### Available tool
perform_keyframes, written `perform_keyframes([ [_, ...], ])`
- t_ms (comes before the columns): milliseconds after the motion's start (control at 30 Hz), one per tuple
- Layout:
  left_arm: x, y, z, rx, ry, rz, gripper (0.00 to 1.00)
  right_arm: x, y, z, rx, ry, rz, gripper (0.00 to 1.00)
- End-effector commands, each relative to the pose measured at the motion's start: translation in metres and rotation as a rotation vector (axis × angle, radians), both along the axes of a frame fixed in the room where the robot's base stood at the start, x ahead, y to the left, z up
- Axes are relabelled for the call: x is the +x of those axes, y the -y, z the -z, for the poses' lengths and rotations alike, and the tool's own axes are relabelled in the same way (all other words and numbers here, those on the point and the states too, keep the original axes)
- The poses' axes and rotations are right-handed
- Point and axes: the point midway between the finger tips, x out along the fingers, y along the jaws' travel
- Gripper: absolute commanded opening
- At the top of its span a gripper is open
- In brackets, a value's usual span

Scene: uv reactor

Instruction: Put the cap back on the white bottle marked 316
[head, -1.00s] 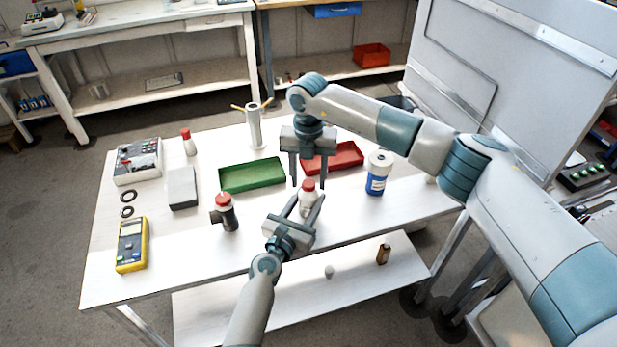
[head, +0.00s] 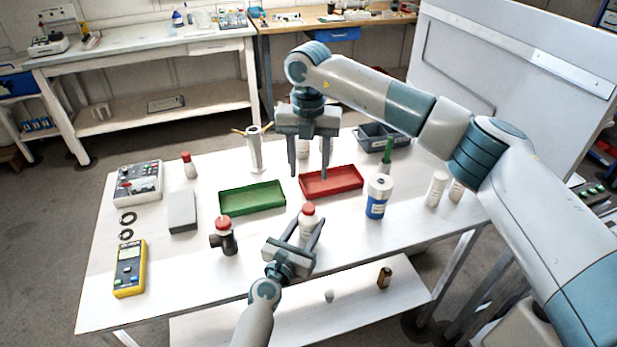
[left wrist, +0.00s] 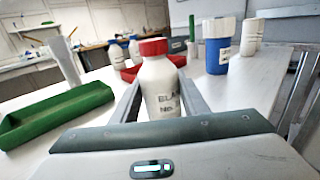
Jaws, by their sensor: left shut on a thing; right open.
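A white bottle (head: 307,226) with a red cap (head: 308,209) stands near the table's front edge. My left gripper (head: 311,221) is shut around its body. In the left wrist view the bottle (left wrist: 160,88) is upright between the fingers, with the red cap (left wrist: 152,47) seated on its neck. Its dark lettering is partly hidden, and I cannot read 316 on it. My right gripper (head: 308,176) is open and empty, pointing down above and behind the bottle, near the red tray (head: 345,190). Its fingers are clear of the cap.
A green tray (head: 250,210) lies left of the red one. A blue-and-white bottle (head: 377,200) stands to the right, a dark fitting with a red top (head: 223,240) to the left. A small red-capped bottle (head: 189,168) and yellow meter (head: 129,270) are farther left.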

Motion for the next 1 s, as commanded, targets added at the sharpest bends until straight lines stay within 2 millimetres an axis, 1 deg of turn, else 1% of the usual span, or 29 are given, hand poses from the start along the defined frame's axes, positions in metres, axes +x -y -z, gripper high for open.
perform_keyframes([
  [100,-0.0002,0.0002,0.0004,0.0,-0.001,0.001,0.0,-0.0002,0.0,-0.0041,-0.001,0.0,0.0,0.46],
  [367,-0.0002,0.0002,0.0004,0.0,-0.001,0.001,0.0,-0.0003,-0.0001,-0.0044,0.0,0.0,0.0,0.46],
  [400,-0.0002,0.0002,0.0004,0.0,-0.001,0.001,0.5,-0.0003,-0.0001,-0.0044,0.0,0.0,0.0,0.46],
  [433,-0.0002,0.0002,0.0004,0.0,-0.001,0.001,0.57,-0.0002,-0.0001,-0.0044,0.0,0.0,0.0,0.46],
  [467,-0.0002,0.0002,0.0004,0.0,-0.001,0.001,0.62,-0.0002,-0.0001,-0.0044,0.0,0.0,0.0,0.46],
  [800,-0.0009,-0.0003,0.0002,0.0,0.0,0.0,0.62,-0.0002,-0.0001,-0.0043,0.0,0.0,0.0,0.46],
  [1000,-0.0099,-0.0045,0.0011,-0.001,-0.001,-0.001,0.62,-0.0002,-0.0001,-0.0047,0.0,0.0,0.0,0.46],
])
